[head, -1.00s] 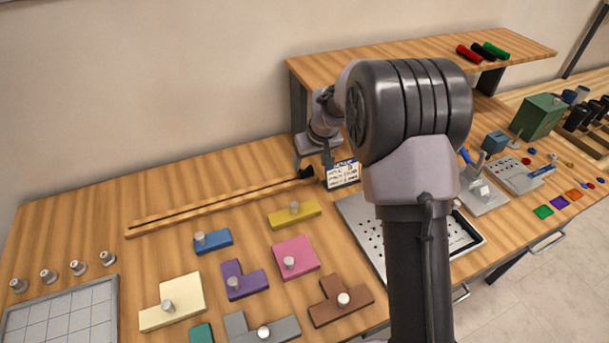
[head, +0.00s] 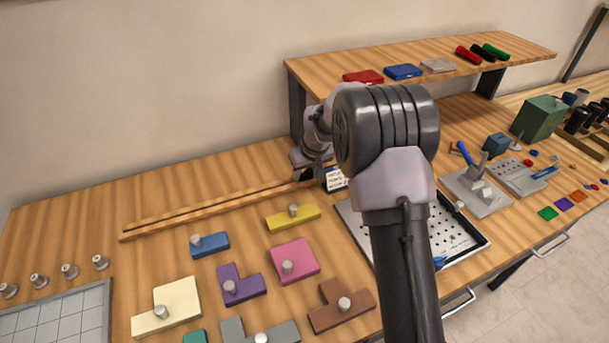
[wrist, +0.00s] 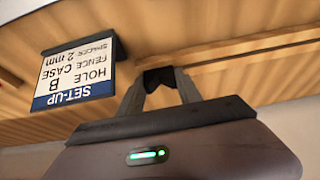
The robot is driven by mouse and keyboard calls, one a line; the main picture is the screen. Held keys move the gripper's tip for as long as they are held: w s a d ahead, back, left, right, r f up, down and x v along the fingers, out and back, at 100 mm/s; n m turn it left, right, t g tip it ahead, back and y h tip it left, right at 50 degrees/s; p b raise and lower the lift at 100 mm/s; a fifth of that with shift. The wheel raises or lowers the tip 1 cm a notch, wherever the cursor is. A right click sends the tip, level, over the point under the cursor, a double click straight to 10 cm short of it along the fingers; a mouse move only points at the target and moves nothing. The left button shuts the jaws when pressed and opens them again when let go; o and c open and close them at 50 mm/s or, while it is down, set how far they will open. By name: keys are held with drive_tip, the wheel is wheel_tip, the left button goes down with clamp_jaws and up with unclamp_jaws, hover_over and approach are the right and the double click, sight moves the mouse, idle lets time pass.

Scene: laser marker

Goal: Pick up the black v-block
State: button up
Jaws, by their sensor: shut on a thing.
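The black v-block (wrist: 159,78) is between the two grey fingers of my gripper (wrist: 158,84) in the wrist view. My gripper is shut on it. In the head view the v-block (head: 303,174) shows as a small dark shape under my gripper, at the right end of the long wooden rail. My arm and the fingers hide part of it. I cannot tell whether it is clear of the surface.
A set-up card (wrist: 77,73) stands close beside my gripper, left of it in the wrist view. The wooden rail (head: 215,212) runs left across the bench. A raised shelf (head: 430,53) is behind. Shaped blocks with knobs, such as the yellow one (head: 310,214), lie in front.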

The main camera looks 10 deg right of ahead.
sight(306, 176)
drive_tip(key=shift+r+p, duration=0.3)
drive_tip(key=shift+r, duration=0.2)
wheel_tip(306, 176, up, 3)
drive_tip(key=shift+f+p, duration=0.15)
drive_tip(key=shift+p, duration=0.55)
drive_tip(key=s+d, duration=0.1)
drive_tip(key=s, duration=0.5)
drive_tip(key=s+d, duration=0.1)
drive_tip(key=s, duration=0.4)
drive_tip(key=s+d, duration=0.1)
drive_tip(key=s, duration=0.5)
drive_tip(key=shift+s+d+f+b, duration=0.1)
drive_tip(key=shift+s+d+b, duration=0.15)
drive_tip(key=shift+s+b, duration=0.1)
